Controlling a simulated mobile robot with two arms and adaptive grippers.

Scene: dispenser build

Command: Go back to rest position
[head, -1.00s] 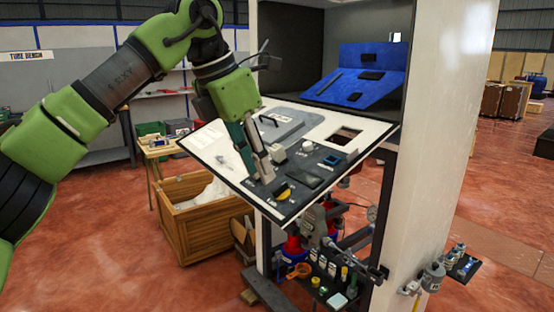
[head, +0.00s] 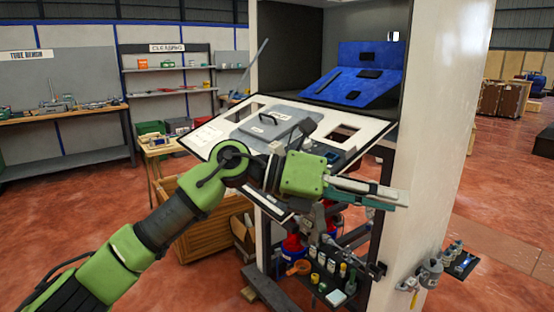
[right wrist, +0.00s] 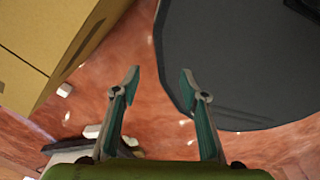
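My left gripper (head: 402,199) shows in the head view in front of the slanted control panel (head: 205,138), pointing right towards the white pillar. Its two fingers lie close together, seen nearly edge-on, so I cannot tell whether they are shut; no object shows in them. My left arm hides the lower part of the panel. My right gripper (right wrist: 160,74) shows in the right wrist view. Its two fingers are apart and nothing is between them; reddish floor shows behind.
The white pillar (head: 440,130) stands right of my left fingertips. A wooden crate (head: 205,238) and a small black shelf of bottles (head: 328,282) are below the panel. In the right wrist view, a yellowish box (right wrist: 50,40) and a dark round-edged surface (right wrist: 235,70) flank the right gripper.

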